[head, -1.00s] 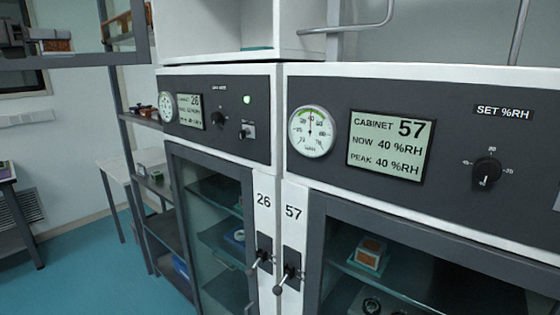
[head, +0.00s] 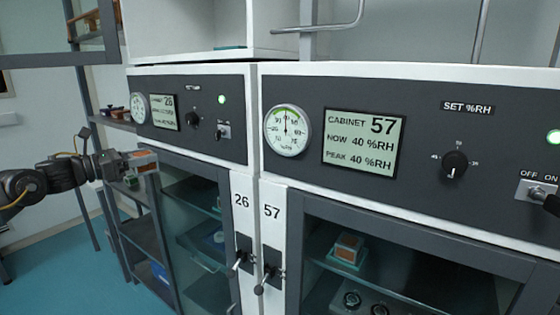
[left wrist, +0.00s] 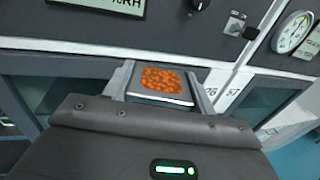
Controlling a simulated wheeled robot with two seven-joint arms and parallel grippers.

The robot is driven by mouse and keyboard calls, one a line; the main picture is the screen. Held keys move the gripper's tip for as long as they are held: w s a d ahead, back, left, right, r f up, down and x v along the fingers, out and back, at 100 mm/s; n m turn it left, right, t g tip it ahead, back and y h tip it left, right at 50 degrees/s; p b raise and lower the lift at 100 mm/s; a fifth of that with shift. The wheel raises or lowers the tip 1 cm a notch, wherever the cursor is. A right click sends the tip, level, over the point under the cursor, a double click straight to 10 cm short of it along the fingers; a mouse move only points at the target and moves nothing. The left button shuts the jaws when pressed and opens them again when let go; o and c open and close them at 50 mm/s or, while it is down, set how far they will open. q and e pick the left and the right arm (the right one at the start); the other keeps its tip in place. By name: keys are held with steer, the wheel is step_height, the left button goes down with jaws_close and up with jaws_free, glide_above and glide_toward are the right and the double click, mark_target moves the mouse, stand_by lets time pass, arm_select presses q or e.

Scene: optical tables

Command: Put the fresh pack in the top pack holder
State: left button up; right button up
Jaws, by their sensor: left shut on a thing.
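My left gripper (head: 143,160) comes in from the left in the head view, in front of cabinet 26. It is shut on a pack (left wrist: 160,84), a small box with a window of orange beads on its top. The pack also shows at the fingertips in the head view (head: 140,159). In the left wrist view it sits between the two fingers (left wrist: 160,90). My right gripper is not clearly visible; a dark piece shows at the right edge by the OFF/ON switch. I cannot make out the top pack holder.
Cabinet 26 (head: 200,94) and cabinet 57 (head: 430,108) stand side by side with glass doors and door handles (head: 263,280). Another orange-topped box (head: 348,249) sits inside cabinet 57. A dark rack (head: 140,237) stands at the left. Floor shows at lower left.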

arm_select(q)
steer(key=s+d+f, duration=0.4)
steer(key=f, duration=0.5)
steer(key=s+d+f, duration=0.5)
steer(key=f, duration=0.5)
steer(key=s+f+n+t+y, duration=0.15)
steer(key=s+f, duration=0.25)
steer(key=s, duration=0.6)
steer(key=s+f+n+t+y, duration=0.15)
steer(key=s+f, duration=0.35)
steer(key=s, duration=0.6)
steer(key=shift+n+t+y, duration=0.3)
steer(key=shift+y, duration=0.4)
steer(key=shift+w+d+r, duration=0.1)
steer(key=shift+d+r, duration=0.05)
steer(key=shift+d, duration=0.8)
steer(key=shift+w+d+r, duration=0.1)
steer(key=shift+d+r, duration=0.05)
steer(key=shift+d, duration=0.85)
steer(key=shift+w+d+r, duration=0.1)
steer(key=shift+d+r, duration=0.05)
steer(key=shift+d, duration=0.8)
